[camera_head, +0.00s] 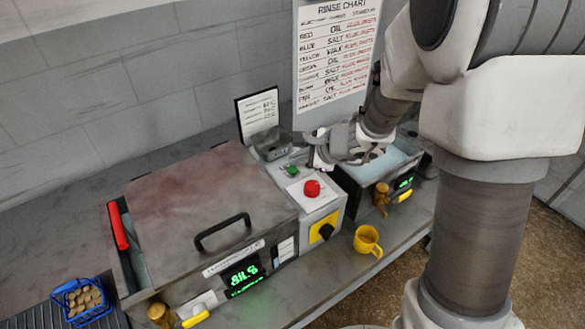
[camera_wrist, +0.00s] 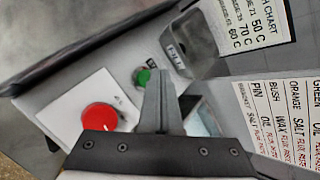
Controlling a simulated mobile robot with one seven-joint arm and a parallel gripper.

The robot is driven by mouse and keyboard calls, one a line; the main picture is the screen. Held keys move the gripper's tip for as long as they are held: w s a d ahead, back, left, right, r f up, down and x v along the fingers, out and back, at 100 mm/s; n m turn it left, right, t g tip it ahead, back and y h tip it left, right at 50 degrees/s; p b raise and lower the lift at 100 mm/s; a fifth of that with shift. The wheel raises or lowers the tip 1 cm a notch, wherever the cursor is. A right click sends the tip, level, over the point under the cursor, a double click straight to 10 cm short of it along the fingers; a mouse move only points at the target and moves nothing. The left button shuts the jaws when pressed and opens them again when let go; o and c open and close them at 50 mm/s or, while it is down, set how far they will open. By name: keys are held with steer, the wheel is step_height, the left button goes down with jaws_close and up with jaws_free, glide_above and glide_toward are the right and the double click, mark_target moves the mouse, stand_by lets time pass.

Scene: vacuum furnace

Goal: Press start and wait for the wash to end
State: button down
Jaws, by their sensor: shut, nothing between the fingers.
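The control panel (camera_head: 325,208) between two baths carries a small green button (camera_head: 292,170) and a larger red button (camera_head: 312,188). Both also show in the wrist view, the green button (camera_wrist: 142,76) just left of my fingertips and the red button (camera_wrist: 99,116) lower left. My gripper (camera_head: 312,152) is shut and empty, pointing down over the panel's back right; it also shows in the wrist view (camera_wrist: 158,82). I cannot tell whether it touches the panel. The large left bath has its metal lid (camera_head: 205,195) closed, and its green display (camera_head: 243,274) is lit, digits unclear.
A smaller bath (camera_head: 385,165) with pale liquid stands right, partly behind my arm. A yellow cup (camera_head: 367,241) stands in front of the panel. A blue basket (camera_head: 82,300) of small round pieces is lower left. A rinse chart (camera_head: 338,55) stands behind.

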mark_target(297, 171)
steer(key=shift+f, duration=0.15)
steer(key=shift+f+b, duration=0.3)
steer(key=shift+b, duration=0.4)
steer(key=shift+f+b, duration=0.35)
steer(key=shift+b, duration=0.15)
stand_by(0.3)
steer(key=shift+r, duration=0.1)
steer(key=shift+r+p, duration=0.55)
steer(key=shift+r, duration=0.2)
step_height(297, 171, up, 5)
steer(key=p, duration=0.4)
stand_by(0.9)
